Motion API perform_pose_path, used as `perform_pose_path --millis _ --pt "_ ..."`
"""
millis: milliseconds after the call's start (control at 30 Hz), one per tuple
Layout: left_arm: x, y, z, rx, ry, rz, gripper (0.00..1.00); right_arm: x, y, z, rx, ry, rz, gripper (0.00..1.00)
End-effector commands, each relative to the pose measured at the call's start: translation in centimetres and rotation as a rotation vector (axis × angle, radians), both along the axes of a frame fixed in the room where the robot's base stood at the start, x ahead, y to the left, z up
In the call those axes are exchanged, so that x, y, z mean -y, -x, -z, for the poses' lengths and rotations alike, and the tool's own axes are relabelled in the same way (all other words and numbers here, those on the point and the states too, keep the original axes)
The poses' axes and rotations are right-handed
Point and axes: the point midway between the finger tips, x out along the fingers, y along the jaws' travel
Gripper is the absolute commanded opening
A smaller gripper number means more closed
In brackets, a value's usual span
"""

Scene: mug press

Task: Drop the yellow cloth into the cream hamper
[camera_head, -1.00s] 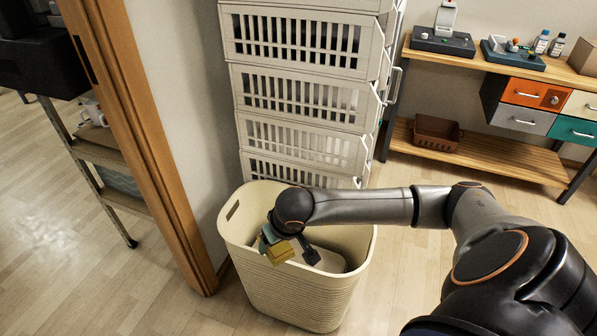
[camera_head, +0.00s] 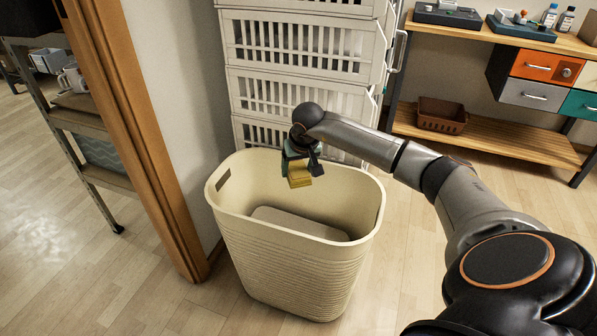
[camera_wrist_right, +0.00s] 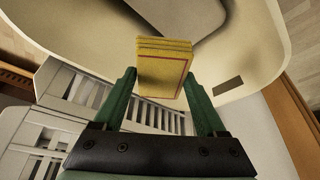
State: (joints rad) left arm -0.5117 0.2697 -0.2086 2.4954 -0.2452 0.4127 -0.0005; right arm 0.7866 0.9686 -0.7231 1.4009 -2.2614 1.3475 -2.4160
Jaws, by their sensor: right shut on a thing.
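The folded yellow cloth (camera_head: 299,174) is held by my right gripper (camera_head: 303,166) above the far part of the cream hamper's opening. In the right wrist view the cloth (camera_wrist_right: 163,68) sits between the two green fingers of the gripper (camera_wrist_right: 163,88), with a thin red line along its edge. The cream hamper (camera_head: 290,262) stands open on the floor with ribbed sides and a handle slot. Its rim and inside also show in the right wrist view (camera_wrist_right: 250,50). A greyish patch shows at its bottom. My left gripper is not in view.
A stack of white slatted drawers (camera_head: 300,90) stands right behind the hamper. A wooden door frame (camera_head: 140,140) rises to its left. At the right is a bench (camera_head: 490,135) with a brown basket (camera_head: 441,115) on its lower shelf. Floor to the hamper's right is clear.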

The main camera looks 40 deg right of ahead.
Motion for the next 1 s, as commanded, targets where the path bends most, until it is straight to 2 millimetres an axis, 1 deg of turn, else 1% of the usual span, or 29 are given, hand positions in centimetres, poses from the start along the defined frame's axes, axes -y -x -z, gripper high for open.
perform_pose_path --millis 267,400,500,633,867,900,1000 --pt "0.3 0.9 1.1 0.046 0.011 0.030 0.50 -0.1 0.0 2.7 -0.003 -0.001 -0.001 0.12" --pt "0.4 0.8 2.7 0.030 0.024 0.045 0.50 0.0 0.1 4.5 -0.002 0.000 -0.001 0.12" --pt "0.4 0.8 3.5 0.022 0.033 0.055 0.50 0.0 0.1 5.5 -0.002 0.000 0.000 0.12" --pt "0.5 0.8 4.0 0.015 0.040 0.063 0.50 0.0 0.1 6.0 -0.002 0.000 0.000 0.12" --pt "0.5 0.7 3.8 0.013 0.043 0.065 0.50 0.0 0.0 5.8 -0.001 0.001 -0.001 0.12" --pt "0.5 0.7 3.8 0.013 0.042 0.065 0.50 0.0 0.0 5.8 -0.001 0.001 -0.001 0.76" --pt "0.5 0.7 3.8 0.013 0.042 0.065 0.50 0.0 0.0 5.8 -0.001 0.001 -0.001 0.87"
